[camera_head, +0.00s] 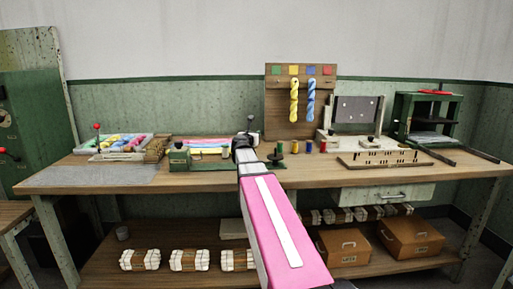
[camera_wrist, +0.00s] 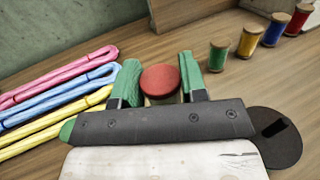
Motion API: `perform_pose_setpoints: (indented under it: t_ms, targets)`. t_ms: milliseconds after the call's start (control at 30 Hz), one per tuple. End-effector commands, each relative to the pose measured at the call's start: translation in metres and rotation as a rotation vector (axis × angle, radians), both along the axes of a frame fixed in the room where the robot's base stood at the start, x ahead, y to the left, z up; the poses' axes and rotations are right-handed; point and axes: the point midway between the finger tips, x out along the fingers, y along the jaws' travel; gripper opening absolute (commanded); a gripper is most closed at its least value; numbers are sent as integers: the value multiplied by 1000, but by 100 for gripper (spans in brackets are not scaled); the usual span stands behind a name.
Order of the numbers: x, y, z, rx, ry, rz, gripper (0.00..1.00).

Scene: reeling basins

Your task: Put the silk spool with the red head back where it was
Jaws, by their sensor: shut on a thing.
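In the wrist view, the silk spool with the red head (camera_wrist: 160,78) sits between the two green fingers of my gripper (camera_wrist: 160,84). My gripper is shut on it. Only its round red top and a little of its pale side show; the rest is hidden by the gripper body. In the head view, my gripper (camera_head: 245,146) is over the middle of the workbench, left of the row of small spools. I cannot make out the held spool there, nor tell whether its lower end touches the bench.
Small spools stand in a row: green (camera_wrist: 218,54), yellow (camera_wrist: 249,41), blue (camera_wrist: 275,29) and red (camera_wrist: 299,19). Pink, blue and yellow skeins (camera_wrist: 60,90) lie left of my gripper. A dark disc (camera_wrist: 276,138) is close on its right. A hank board (camera_head: 273,118) stands behind.

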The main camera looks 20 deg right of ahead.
Motion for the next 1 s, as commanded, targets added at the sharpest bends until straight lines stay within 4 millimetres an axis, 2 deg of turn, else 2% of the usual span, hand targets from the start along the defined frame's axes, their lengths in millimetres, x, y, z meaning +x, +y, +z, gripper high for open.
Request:
perform_pose_setpoints:
  t_ms: [33, 100, 300, 433, 700, 1000]
  targets:
    - [12, -7, -7, -1, 2, 0, 12]
    - [21, -15, -14, 0, 1, 0, 12]
    - [35, -27, -26, 0, 0, 0, 12]
    - [35, -28, -32, -1, 1, 1, 12]
    - [35, -28, -64, 0, 1, 1, 12]
    - [35, -28, -67, -1, -1, 1, 12]
